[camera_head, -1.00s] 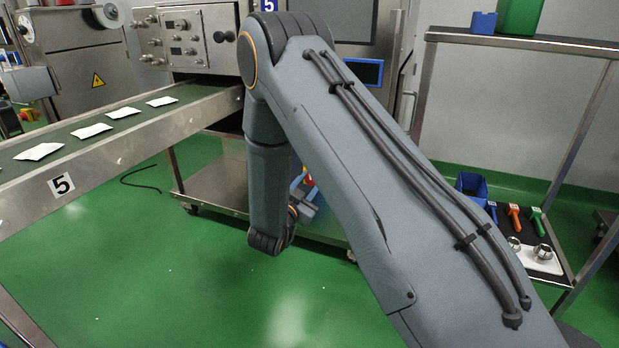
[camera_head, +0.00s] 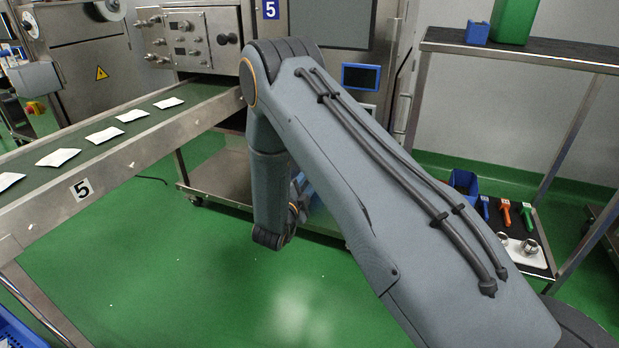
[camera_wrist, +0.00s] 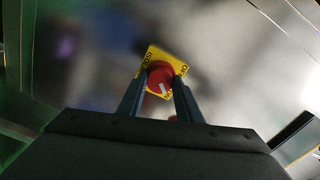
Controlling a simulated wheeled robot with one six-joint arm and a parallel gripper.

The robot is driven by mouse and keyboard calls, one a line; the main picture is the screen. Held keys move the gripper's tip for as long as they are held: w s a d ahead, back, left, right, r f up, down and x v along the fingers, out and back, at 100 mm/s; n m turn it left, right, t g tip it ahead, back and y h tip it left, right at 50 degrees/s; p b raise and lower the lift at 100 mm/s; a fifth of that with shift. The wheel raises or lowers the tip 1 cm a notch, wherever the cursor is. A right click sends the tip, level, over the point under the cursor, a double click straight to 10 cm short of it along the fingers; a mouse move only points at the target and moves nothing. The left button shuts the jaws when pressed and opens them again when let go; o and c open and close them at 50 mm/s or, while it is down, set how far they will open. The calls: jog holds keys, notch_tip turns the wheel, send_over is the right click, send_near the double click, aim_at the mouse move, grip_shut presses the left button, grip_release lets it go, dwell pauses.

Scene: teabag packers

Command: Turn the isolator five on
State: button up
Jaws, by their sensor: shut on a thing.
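The isolator is a red rotary knob (camera_wrist: 160,78) on a yellow plate (camera_wrist: 179,67) with dark lettering, in the middle of the wrist view. A pale mark shows on the knob's lower face. My gripper (camera_wrist: 160,88) has one finger on each side of the knob and is shut on it. The lettering is partly hidden and hard to read. In the head view my arm stands in front of the machine with the blue number 5 sign (camera_head: 271,9), and the gripper and the knob are hidden.
A conveyor (camera_head: 82,190) labelled 5 carries several white teabags at the left. A steel shelf (camera_head: 520,52) and a low tray of tools (camera_head: 520,248) stand at the right. A blue crate (camera_head: 20,335) is at the lower left. Green floor is open in front of the conveyor.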

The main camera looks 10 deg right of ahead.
jog(key=shift+m, duration=0.5)
jog(key=o, duration=1)
jog(key=shift+a, duration=0.1)
jog(key=shift+o, duration=0.2)
jog(key=p+v, duration=0.2)
jog(key=v, duration=0.5)
jog(key=shift+s+a+p, duration=0.25)
jog(key=shift+s+p, duration=0.05)
jog(key=shift+p, duration=0.05)
